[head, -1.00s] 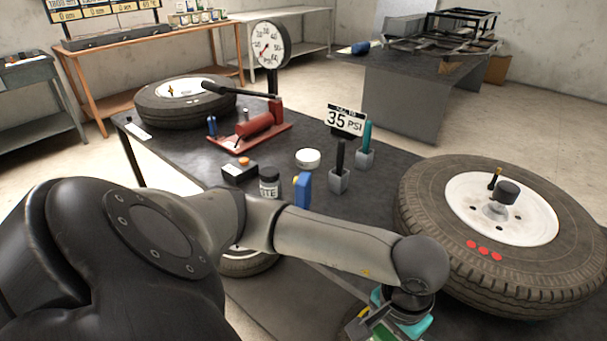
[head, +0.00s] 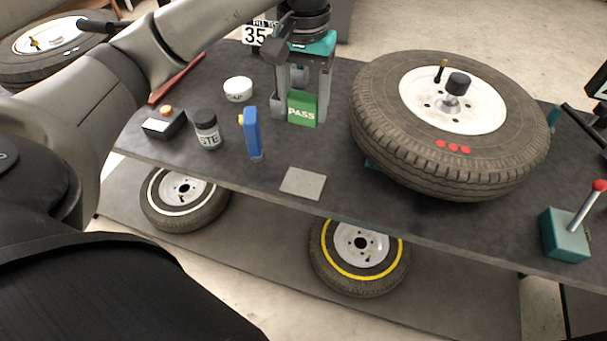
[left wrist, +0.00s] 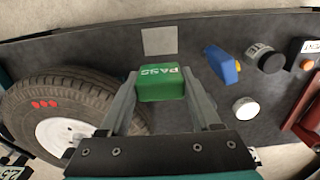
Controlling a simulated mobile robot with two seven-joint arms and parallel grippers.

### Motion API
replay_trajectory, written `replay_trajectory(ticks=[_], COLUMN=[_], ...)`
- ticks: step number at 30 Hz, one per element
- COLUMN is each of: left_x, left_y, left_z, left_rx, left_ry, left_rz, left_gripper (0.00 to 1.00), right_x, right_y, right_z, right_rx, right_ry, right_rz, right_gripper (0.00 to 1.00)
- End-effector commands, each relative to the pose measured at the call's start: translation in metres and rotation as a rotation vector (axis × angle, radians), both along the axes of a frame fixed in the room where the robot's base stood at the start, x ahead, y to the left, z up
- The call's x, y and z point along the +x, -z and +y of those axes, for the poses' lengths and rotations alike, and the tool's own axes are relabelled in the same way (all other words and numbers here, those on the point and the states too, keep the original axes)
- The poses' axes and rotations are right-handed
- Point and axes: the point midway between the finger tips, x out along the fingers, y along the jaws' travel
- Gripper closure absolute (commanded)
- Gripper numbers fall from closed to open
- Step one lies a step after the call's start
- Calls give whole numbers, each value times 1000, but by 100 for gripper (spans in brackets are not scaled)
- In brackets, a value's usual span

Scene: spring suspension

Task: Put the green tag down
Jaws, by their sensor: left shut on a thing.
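The green tag (head: 302,113), marked PASS, is upright between the fingers of my left gripper (head: 301,100). The gripper is shut on it and points down over the dark workbench (head: 230,175). In the left wrist view, the tag (left wrist: 163,86) sits between the two grey fingertips (left wrist: 160,78). I cannot tell whether its lower edge touches the bench. A flat light-grey square (head: 303,183) lies bare near the bench's front edge, in front of the tag; it also shows in the left wrist view (left wrist: 159,41). My right gripper is not in view.
A large tyre (head: 380,125) with three red dots lies right of the tag. A blue tool (head: 252,135), a dark jar (head: 207,130) and a white round tin (head: 238,89) stand to the left. A teal lever box (head: 565,235) is at the right.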

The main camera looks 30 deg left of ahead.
Motion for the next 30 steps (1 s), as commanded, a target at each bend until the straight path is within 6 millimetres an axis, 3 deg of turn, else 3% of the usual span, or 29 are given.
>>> replay_trajectory(ticks=[1,12,23,30], left_x=[-2,-2,-1,-1], left_y=[17,111,145,178], left_z=[-1,0,0,0], left_rx=[-1,0,1,0], left_ry=[0,-1,-1,0], left_rz=[7,6,1,1], left_gripper=[89,89,89,89], right_x=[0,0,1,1], right_y=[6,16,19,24], right_z=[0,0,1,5], right_rx=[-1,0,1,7], right_ry=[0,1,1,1], right_rz=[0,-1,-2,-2], right_gripper=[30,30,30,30])
